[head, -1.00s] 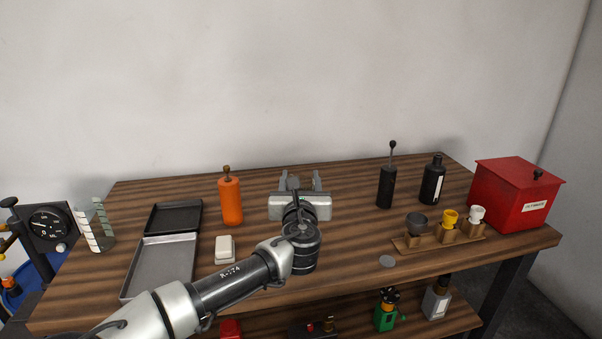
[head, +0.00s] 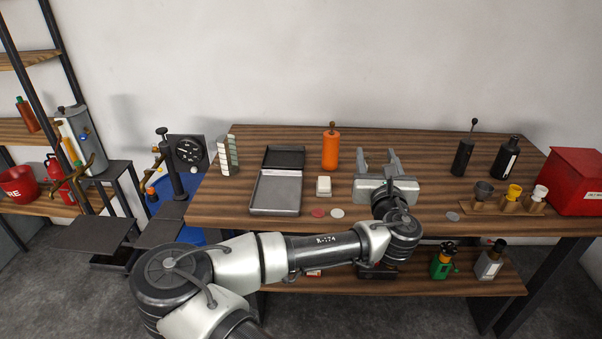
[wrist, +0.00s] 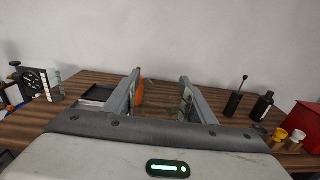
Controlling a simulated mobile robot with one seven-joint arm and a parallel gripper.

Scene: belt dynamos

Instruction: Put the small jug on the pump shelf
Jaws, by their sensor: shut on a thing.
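My gripper (head: 377,164) is over the wooden table with its fingers pointing at the back wall. In the wrist view its two fingers (wrist: 160,92) stand apart, shut on a see-through thing that I take for the small jug. The jug's outline is too faint to make out, and in the head view the gripper hides it. Left of the table are a dark stand with a black upright post (head: 172,165) and gauge, and a rack with wooden shelves (head: 22,131). No label shows which is the pump shelf.
On the table (head: 260,142) stand an orange bottle (head: 331,151), a grey open tray (head: 275,196), a white block (head: 323,186), black bottles (head: 506,160), small cups on a wooden rack (head: 500,207) and a red box (head: 577,182). A lower shelf holds a green device (head: 442,263).

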